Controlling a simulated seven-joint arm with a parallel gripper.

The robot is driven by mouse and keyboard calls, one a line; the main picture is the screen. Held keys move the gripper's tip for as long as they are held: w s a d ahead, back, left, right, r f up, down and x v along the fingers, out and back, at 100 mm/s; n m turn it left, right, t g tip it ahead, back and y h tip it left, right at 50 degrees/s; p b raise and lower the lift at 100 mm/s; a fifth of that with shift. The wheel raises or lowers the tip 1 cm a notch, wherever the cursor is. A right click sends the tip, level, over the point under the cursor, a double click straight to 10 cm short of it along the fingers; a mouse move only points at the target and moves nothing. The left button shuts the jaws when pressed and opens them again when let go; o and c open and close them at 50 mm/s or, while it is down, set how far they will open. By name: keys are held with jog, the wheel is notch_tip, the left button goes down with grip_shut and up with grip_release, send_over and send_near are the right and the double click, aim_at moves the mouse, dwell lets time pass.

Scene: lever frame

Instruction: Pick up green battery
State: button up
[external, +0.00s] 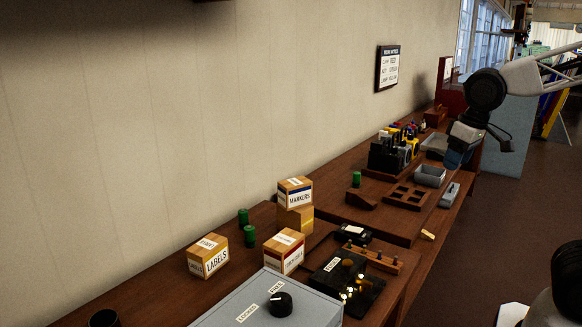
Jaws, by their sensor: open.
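Three green cylinders that look like batteries stand upright. One green cylinder (243,216) stands on the bench behind the labels box, and a second green cylinder (250,236) is just in front of it. A third green cylinder (357,179) stands farther back, by a small brown wedge-shaped block.
Cardboard boxes for labels (208,257) and markers (295,192) stand near the cylinders. A grey box with a black knob (280,304) fills the front. A compartment tray (405,197), a grey bin (430,175) and a tool holder (390,155) are farther back. The wall runs along the left.

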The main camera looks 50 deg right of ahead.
jog(key=w+a+m, duration=0.4)
jog(key=w, duration=0.9)
jog(key=m+g, duration=0.2)
jog(key=m, duration=1)
send_over(249, 227)
jog(key=f, duration=1.7)
jog(key=shift+s+d+f, duration=0.3)
jog(key=shift+s+f, duration=0.1)
jog(key=shift+w+a+f, duration=0.35)
jog(key=shift+f, duration=0.05)
jog(key=shift+f, duration=1.3)
